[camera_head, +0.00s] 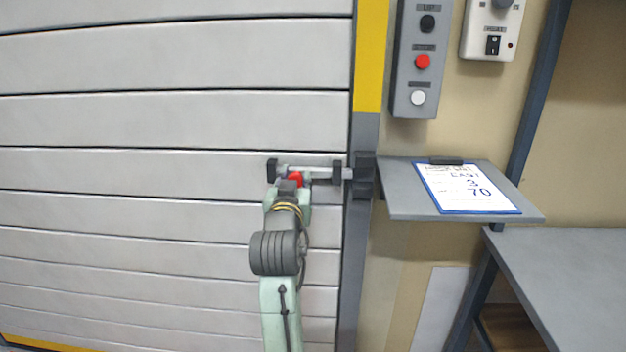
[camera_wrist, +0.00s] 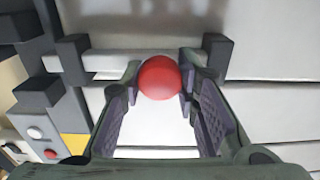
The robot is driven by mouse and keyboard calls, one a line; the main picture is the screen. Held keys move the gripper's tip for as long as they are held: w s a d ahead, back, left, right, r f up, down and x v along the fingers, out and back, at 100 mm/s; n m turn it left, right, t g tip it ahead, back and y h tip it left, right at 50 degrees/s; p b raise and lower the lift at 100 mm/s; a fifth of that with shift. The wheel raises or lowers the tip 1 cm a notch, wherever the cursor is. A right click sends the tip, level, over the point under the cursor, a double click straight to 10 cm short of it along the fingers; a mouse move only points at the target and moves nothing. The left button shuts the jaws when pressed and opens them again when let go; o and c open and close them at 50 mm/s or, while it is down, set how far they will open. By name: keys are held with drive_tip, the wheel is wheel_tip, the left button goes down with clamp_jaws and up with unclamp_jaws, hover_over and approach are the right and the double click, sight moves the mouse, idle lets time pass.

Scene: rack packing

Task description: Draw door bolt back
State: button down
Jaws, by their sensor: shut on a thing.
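The door bolt (camera_head: 318,172) is a pale horizontal rod held in dark brackets on the grey slatted door (camera_head: 170,120). A red ball knob (camera_head: 296,179) sits on it near the left bracket. The rod's right end spans the gap to the dark keeper (camera_head: 363,175) on the door post; how deep it sits there is hidden. In the wrist view, my gripper (camera_wrist: 159,84) is shut on the red knob (camera_wrist: 160,76), with a finger on each side. The rod (camera_wrist: 110,63) also shows there behind the fingers, partly hidden by the knob.
A grey control box (camera_head: 417,60) with buttons and a white switch box (camera_head: 493,28) hang on the wall. A small shelf (camera_head: 400,205) with a clipboard (camera_head: 466,188) juts out right of the keeper. A grey table (camera_head: 570,270) stands lower right. The door front left of the bolt is clear.

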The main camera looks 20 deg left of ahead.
drive_tip(key=shift+s+a, duration=0.25)
drive_tip(key=shift+a, duration=0.6)
drive_tip(key=c, duration=1.2)
unclamp_jaws()
drive_tip(key=shift+d, duration=0.1)
drive_tip(key=shift+c, duration=0.2)
drive_tip(key=v, duration=1.2)
